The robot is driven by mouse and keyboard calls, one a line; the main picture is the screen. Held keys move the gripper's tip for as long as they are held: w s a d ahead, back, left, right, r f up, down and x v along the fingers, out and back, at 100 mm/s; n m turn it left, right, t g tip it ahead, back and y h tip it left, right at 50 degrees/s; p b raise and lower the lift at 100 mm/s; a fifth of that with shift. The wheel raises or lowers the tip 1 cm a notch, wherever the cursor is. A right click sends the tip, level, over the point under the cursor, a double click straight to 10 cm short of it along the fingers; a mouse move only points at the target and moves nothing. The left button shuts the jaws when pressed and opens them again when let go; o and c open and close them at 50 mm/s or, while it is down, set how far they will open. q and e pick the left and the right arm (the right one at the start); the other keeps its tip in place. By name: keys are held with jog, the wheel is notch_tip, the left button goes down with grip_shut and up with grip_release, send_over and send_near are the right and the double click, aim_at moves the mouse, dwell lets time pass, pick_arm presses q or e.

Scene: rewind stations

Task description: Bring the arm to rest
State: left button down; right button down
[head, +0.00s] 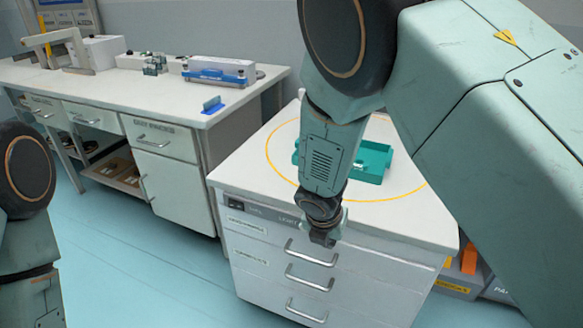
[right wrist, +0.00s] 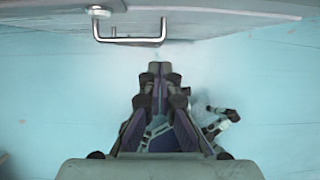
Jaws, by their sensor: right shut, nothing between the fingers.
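My right arm reaches in from the right in the head view, its forearm hanging down in front of the white drawer cabinet. My right gripper (head: 324,236) points down near the cabinet's front top edge. In the right wrist view the right gripper (right wrist: 160,72) has its fingers together, with nothing held. It hangs over the blue floor, apart from a drawer handle (right wrist: 130,40). Part of my left arm shows at the left edge of the head view; the left gripper is out of the picture.
The drawer cabinet (head: 230,185) carries a teal tray (head: 372,160) inside a yellow circle, partly hidden by my forearm. Drawer handles (head: 312,253) stick out of its front. A long white bench (head: 110,82) with devices stands at the left. Blue floor (head: 130,260) lies open between.

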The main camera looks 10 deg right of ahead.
jog(key=s+d+f+m+g+y, duration=0.1)
jog(key=s+f+m, duration=0.3)
jog(key=s+m, duration=0.6)
jog(key=s+d+f+m+g, duration=0.1)
jog(key=s+f+m, duration=0.3)
jog(key=s+m, duration=0.5)
jog(key=s+d+f+m+g+y, duration=0.1)
jog(key=s+d+f+m, duration=0.2)
jog(key=s+m, duration=0.7)
jog(key=s+f, duration=0.2)
jog(key=s, duration=0.3)
jog(key=shift+m+g+y, duration=0.3)
